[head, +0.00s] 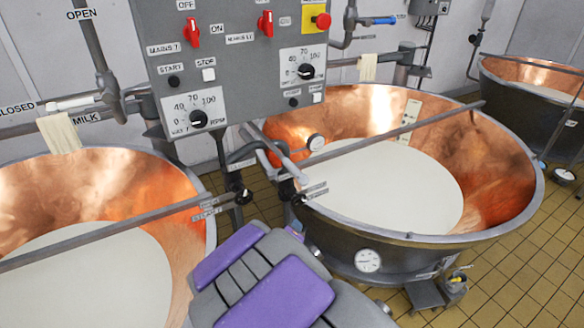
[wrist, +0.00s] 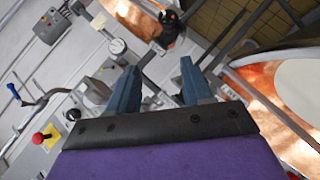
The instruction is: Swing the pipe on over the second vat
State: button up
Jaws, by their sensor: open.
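A pale pipe (head: 278,152) runs from under the control panel down to the near rim of the right copper vat (head: 527,205); I cannot tell whether it is the task's pipe. White liquid fills this vat. Another copper vat (head: 185,180) stands at left, also with white liquid. My purple and grey arm shows at the bottom of the head view, between the two vats; its fingertips cannot be made out there. In the wrist view my gripper (wrist: 159,68) is open, its two blue-grey fingers apart. No object is clearly held between them.
A grey control panel (head: 235,70) with red switches hangs above the gap between the vats. Thin bars (head: 400,131) cross the vats. A dial gauge (head: 368,260) sits on the right vat's front. A third vat (head: 533,115) stands far right. Tiled floor (head: 520,270) is open at lower right.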

notch_tip(320, 180, up, 2)
jog(key=a+n+t+h, duration=0.1)
jog(key=a+n+t, duration=0.1)
jog(key=n+t, duration=0.1)
jog(key=n+t+h+p, duration=0.1)
jog(key=n+t, duration=0.3)
send_near(293, 171)
jog(key=x, duration=0.7)
jog(key=f+b+x, duration=0.1)
jog(key=x, duration=0.3)
jog(key=shift+w+a, duration=0.2)
jog(key=shift+w, duration=0.1)
jog(key=shift+f, duration=0.15)
grip_shut()
